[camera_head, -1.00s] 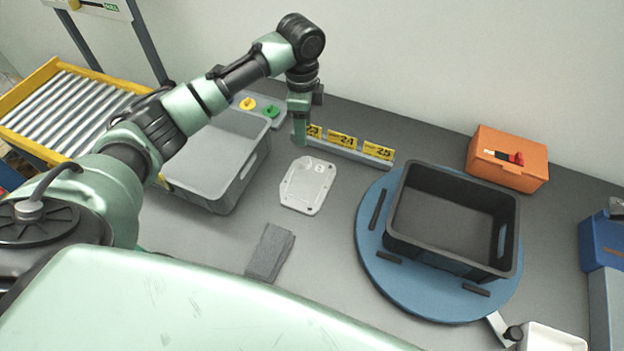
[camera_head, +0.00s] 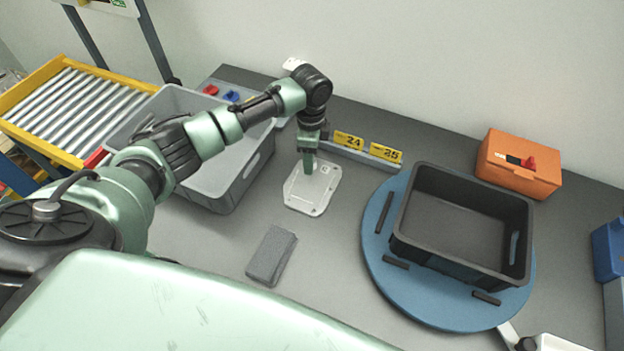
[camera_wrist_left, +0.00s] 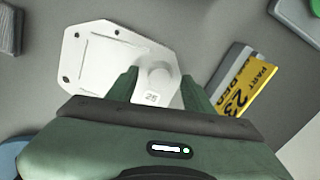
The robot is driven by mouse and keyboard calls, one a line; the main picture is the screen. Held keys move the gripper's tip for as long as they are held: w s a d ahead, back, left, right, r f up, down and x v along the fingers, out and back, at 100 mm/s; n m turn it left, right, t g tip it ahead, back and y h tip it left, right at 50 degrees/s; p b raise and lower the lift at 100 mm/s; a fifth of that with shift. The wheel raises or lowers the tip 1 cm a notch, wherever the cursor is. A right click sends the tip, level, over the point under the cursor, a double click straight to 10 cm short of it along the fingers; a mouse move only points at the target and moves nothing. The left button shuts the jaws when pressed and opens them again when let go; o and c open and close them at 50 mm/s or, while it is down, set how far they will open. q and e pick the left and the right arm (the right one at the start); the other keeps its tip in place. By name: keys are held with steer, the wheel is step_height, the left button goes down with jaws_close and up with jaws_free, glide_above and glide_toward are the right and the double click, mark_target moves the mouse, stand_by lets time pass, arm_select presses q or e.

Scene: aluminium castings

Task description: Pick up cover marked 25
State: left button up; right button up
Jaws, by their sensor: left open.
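The cover marked 25 (camera_head: 312,190) is a flat, pale metal plate with holes near its edges. My left gripper (camera_head: 308,165) points down over the cover's far part. My right gripper is not in view.
A black crate (camera_head: 400,235) stands on a blue round turntable (camera_head: 375,225) to the right. A grey block (camera_head: 271,255) lies in front of the cover. A grey bin (camera_head: 225,195) is at left. A rail with yellow number tags (camera_head: 385,152) and an orange box (camera_head: 520,165) are behind.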

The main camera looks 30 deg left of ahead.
arm_select(q)
steer(key=shift+f, duration=0.45)
jaws_close()
steer(key=shift+r, duration=0.1)
